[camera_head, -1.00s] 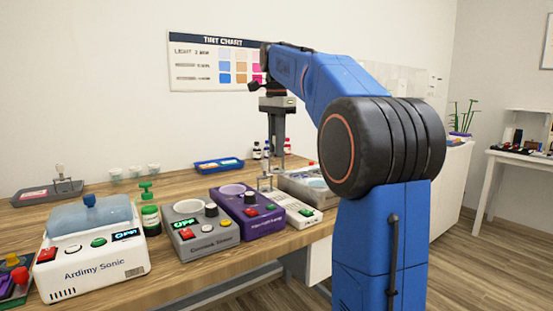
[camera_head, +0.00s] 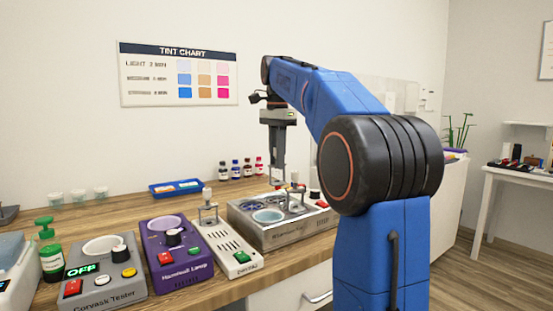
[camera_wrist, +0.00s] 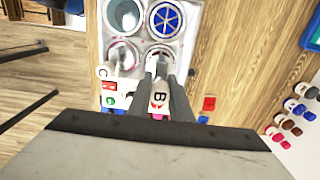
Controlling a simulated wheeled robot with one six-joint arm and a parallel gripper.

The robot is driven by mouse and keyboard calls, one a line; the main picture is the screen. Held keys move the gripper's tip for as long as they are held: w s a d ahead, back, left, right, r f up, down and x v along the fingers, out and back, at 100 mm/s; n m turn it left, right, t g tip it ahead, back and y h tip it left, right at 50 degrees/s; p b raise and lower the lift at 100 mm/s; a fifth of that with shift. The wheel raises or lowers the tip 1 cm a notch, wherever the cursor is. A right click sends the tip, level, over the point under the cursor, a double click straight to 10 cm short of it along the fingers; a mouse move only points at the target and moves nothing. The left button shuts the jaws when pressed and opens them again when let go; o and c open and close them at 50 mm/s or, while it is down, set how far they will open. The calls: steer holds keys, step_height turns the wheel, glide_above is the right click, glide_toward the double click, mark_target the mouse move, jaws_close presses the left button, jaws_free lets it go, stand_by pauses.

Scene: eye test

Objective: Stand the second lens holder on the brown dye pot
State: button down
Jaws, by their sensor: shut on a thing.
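My gripper (camera_head: 277,181) is over the grey metal tank (camera_head: 290,234), with its fingers pointing down. It is shut on a thin lens holder (camera_head: 294,188), mostly hidden by the fingers; I cannot tell whether it touches a pot. Another lens holder (camera_head: 208,212) stands upright on the white device (camera_head: 233,250). The tank has several round pots, one pale blue (camera_head: 268,216) and one dark blue with spokes (camera_wrist: 166,18). My gripper (camera_wrist: 158,65) partly covers the near pots in the wrist view. I cannot make out a brown pot.
A purple lamp unit (camera_head: 180,262) and a grey tester (camera_head: 104,276) stand left of the white device. Behind are a blue tray (camera_head: 176,187), small bottles (camera_head: 236,169) and clear cups (camera_head: 78,196).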

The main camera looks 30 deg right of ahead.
mark_target(277, 182)
steer(key=shift+f, duration=2.4)
steer(key=shift+f, duration=0.25)
steer(key=c, duration=1.2)
jaws_free()
steer(key=shift+r, duration=0.1)
steer(key=shift+r, duration=2.9)
